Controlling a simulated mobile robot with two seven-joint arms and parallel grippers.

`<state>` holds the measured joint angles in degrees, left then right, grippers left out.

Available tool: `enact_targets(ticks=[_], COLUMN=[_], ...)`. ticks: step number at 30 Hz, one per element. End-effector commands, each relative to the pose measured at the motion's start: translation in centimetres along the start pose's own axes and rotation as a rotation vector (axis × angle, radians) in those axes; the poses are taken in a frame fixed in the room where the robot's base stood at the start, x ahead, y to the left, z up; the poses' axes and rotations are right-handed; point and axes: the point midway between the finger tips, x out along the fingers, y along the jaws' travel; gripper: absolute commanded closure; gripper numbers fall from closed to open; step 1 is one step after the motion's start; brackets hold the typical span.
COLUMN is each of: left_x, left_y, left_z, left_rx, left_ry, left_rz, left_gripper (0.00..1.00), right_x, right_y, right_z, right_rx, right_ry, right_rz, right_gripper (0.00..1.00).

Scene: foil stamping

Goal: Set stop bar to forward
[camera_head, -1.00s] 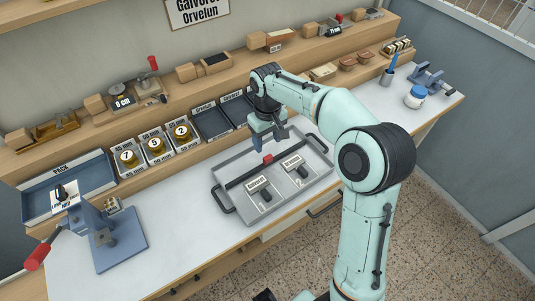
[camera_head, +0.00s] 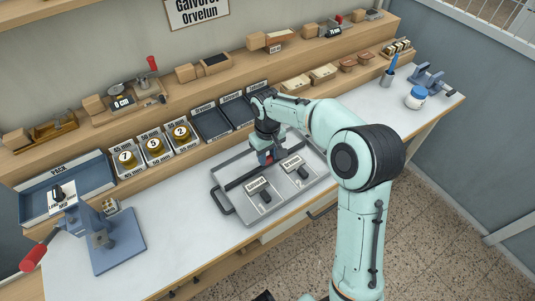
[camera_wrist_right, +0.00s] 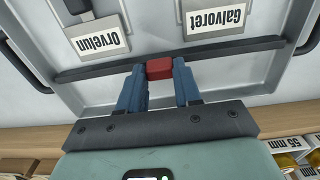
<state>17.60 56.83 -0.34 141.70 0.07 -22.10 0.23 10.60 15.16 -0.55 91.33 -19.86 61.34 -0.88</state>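A grey tray (camera_head: 240,201) lies on the bench, with the dark stop bar (camera_head: 238,181) running across it. The bar's red grip (camera_head: 265,158) is near its middle. In the right wrist view the stop bar (camera_wrist_right: 232,50) spans the tray, and the red grip (camera_wrist_right: 160,69) sits between the fingertips of my right gripper (camera_wrist_right: 160,82). Both fingertips appear to touch the grip's sides. In the head view my right gripper (camera_head: 268,155) is down at the bar and partly hides it. Two stamps labelled Galvoret (camera_head: 258,187) and Orvelun (camera_head: 292,163) are on the tray.
A blue press with a red lever (camera_head: 33,258) stands at the left by the pack tray (camera_head: 88,181). Boxes with foil rolls (camera_head: 155,147) and dark empty bins (camera_head: 212,124) line the bench behind the tray. The bench right of the tray is mostly clear.

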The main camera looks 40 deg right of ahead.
Motion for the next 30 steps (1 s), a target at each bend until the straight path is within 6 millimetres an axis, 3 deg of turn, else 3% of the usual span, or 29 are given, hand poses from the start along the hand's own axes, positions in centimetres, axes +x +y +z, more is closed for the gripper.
enact_targets(ticks=[14,15,16,17,26,30], left_x=[0.3,0.3,0.3,0.3,0.3,0.1], left_y=[-0.1,-0.1,-0.1,-0.1,-0.1,0.0], left_z=[0.1,0.1,0.1,0.1,0.1,0.0], left_rx=[-0.001,0.000,0.000,0.000,0.000,0.000], left_ry=[-0.001,-0.001,-0.001,-0.001,-0.001,0.000], left_rz=[0.000,0.000,0.000,0.000,0.000,0.000], left_gripper=[0.57,0.57,0.57,0.57,0.57,0.57], right_x=[0.0,0.0,0.0,0.0,-0.2,-1.5], right_y=[0.0,0.0,0.0,0.0,0.0,0.0], right_z=[1.0,1.0,1.0,1.0,1.0,0.9], right_rx=[0.000,0.000,0.000,0.000,0.000,0.000], right_ry=[0.000,0.000,0.000,0.000,0.001,0.003], right_rz=[0.000,0.000,0.000,0.000,0.000,0.000], right_gripper=[1.00,0.54,0.44,0.40,0.40,0.40])
